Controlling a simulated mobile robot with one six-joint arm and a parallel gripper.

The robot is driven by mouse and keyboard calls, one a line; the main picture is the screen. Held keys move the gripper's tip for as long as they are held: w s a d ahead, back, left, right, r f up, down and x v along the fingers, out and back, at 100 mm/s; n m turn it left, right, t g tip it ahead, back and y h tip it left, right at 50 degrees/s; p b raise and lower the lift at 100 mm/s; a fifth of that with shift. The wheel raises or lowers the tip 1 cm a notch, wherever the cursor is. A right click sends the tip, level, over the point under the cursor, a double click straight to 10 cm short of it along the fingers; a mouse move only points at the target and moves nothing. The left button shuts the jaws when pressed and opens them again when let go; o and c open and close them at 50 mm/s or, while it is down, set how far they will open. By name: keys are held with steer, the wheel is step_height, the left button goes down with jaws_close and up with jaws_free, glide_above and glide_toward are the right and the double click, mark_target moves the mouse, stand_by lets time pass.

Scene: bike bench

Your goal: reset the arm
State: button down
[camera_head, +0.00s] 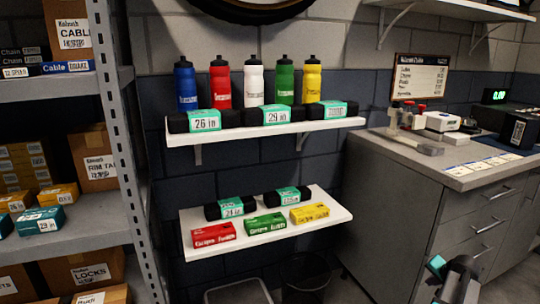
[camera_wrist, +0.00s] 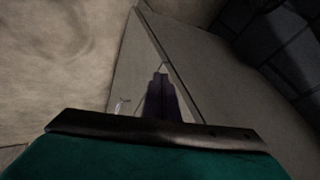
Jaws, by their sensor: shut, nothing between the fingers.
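My gripper (camera_head: 437,266) shows at the lower right of the head view, in front of the grey bench cabinet. Its teal tip points up and to the left, and dark arm parts run down out of the frame. It is shut and empty, apart from the shelves and the bench top. In the wrist view a teal surface with a dark bar fills the bottom edge, with grey and beige surfaces beyond it.
A grey bench (camera_head: 428,159) stands right, with a red-handled tool (camera_head: 408,113) on it. The upper white shelf (camera_head: 270,132) holds bottles and boxes; the lower white shelf (camera_head: 265,236) holds small boxes. A metal rack (camera_head: 125,150) stands left. A dark bin (camera_head: 306,277) sits below.

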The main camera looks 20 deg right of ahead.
steer(key=w+a+f+n+y+p, duration=0.2)
steer(key=w+a+p, duration=0.1)
steer(key=w+a, duration=0.55)
steer(key=w+a+f+n+y+p, duration=0.1)
steer(key=w+a+f+p, duration=0.15)
steer(key=w+a, duration=0.6)
steer(key=w+a+f+n+g+y+p, duration=0.1)
steer(key=a+f+n+p, duration=0.15)
steer(key=a, duration=1.05)
steer(key=w+a+f+n+g+y+p, duration=0.1)
steer(key=a+f+n+g+y+p, duration=0.2)
steer(key=a, duration=1)
steer(key=s+a+f+n+g+p, duration=0.1)
steer(key=s+a+f+n+p, duration=0.15)
steer(key=s+a, duration=0.55)
steer(key=s+a+f+n+g+p, duration=0.1)
steer(key=s+a+f+g+p, duration=0.15)
steer(key=a, duration=1.05)
steer(key=s+a+r+n+g+h+p, duration=0.1)
steer(key=s+n+g+p, duration=0.1)
steer(key=s, duration=0.7)
steer(key=s+a+r+n+g+h+p, duration=0.1)
steer(key=s+a+n+p, duration=0.1)
steer(key=s, duration=0.8)
steer(key=shift+a+g+h, duration=0.3)
steer(key=shift+g+h, duration=0.05)
steer(key=shift+h, duration=0.05)
